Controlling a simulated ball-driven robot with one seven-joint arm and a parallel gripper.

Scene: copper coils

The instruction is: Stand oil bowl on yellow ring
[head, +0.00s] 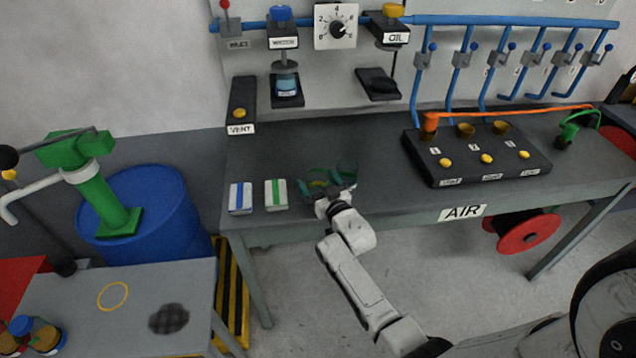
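A small bowl-like thing with a yellowish inside (318,184), seemingly the oil bowl, is at the front of the dark workbench. It is partly hidden and too small to make out clearly. My gripper (328,187) is right at it, with dark greenish shapes on both sides. I cannot tell whether the fingers are closed on it, or whether it touches the bench. The yellow ring (113,296) is a thin flat outline on the grey side table at the lower left, well apart from my gripper. Nothing stands on it.
A dark round mesh patch (169,319) lies right of the ring. Jars (38,334) stand at the table's left front. A blue drum (150,215) with a green pump (100,190) stands behind. Blue-striped (241,197) and green-striped (276,194) blocks sit left of my gripper.

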